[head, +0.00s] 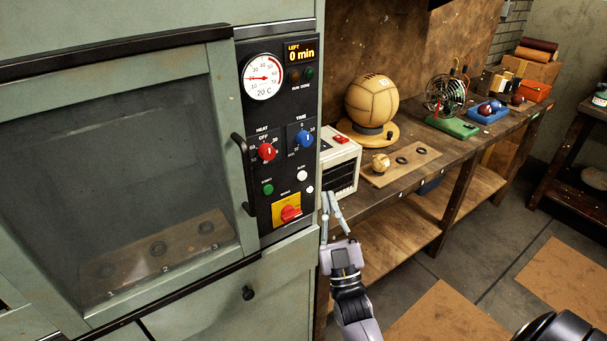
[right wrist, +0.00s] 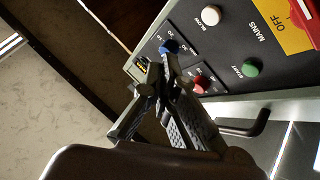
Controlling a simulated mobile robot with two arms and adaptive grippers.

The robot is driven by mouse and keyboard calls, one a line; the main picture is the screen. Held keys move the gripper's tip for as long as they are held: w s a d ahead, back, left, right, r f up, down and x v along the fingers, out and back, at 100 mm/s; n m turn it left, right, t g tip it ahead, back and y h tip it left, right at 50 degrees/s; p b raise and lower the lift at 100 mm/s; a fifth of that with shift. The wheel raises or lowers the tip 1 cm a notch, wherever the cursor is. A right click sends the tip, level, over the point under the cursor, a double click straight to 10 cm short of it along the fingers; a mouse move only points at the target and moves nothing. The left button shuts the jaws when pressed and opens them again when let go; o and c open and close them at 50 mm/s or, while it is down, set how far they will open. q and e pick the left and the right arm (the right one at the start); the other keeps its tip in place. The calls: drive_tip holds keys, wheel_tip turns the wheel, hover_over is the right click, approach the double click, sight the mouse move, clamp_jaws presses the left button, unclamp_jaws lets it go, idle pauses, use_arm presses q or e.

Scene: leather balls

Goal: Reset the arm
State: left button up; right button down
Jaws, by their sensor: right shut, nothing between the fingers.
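My right gripper (head: 330,198) is shut and empty. It is low in the middle of the head view, just right of the oven's control panel (head: 276,180) and in front of the workbench. In the right wrist view the closed fingers (right wrist: 168,62) appear against the panel, with the blue knob behind their tips; I see no held object. Part of the right arm (head: 352,300) rises from the bottom edge. My left gripper is not in view.
A green oven (head: 275,290) with a shut glass door fills the left. A workbench (head: 400,205) stands close on the right, bearing a white device (head: 340,165), a large leather ball (head: 372,100), a small ball (head: 380,163) and a fan (head: 445,95). Floor is open at lower right.

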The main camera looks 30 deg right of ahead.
idle(0.5)
drive_tip(key=w+a+f+g+y, duration=0.2)
drive_tip(key=f+g, duration=0.1)
drive_tip(key=f, duration=0.7)
drive_tip(key=w+a+f+g+y, duration=0.1)
drive_tip(key=a+f+g+y, duration=0.15)
drive_tip(key=f, duration=0.75)
drive_tip(key=s+a+f+g+y, duration=0.1)
drive_tip(key=s+a+f+g, duration=0.15)
drive_tip(key=f, duration=0.55)
drive_tip(key=s+a+f+g, duration=0.1)
drive_tip(key=s+f+g, duration=0.2)
drive_tip(key=f, duration=0.5)
drive_tip(key=s+a+f+g+y, duration=0.1)
drive_tip(key=s+f+g, duration=0.15)
drive_tip(key=f, duration=0.55)
drive_tip(key=s+a+f+n+g, duration=0.15)
drive_tip(key=s+f+g, duration=0.35)
drive_tip(key=s+f, duration=0.9)
drive_tip(key=s+d+f+g, duration=0.1)
drive_tip(key=s+f+g, duration=0.2)
drive_tip(key=s, duration=0.8)
drive_tip(key=s+d+f+g, duration=0.1)
drive_tip(key=s+f+g, duration=0.2)
drive_tip(key=s, duration=0.8)
drive_tip(key=shift+d+f, duration=0.15)
drive_tip(key=shift+f, duration=0.25)
drive_tip(key=shift+g+h, duration=0.25)
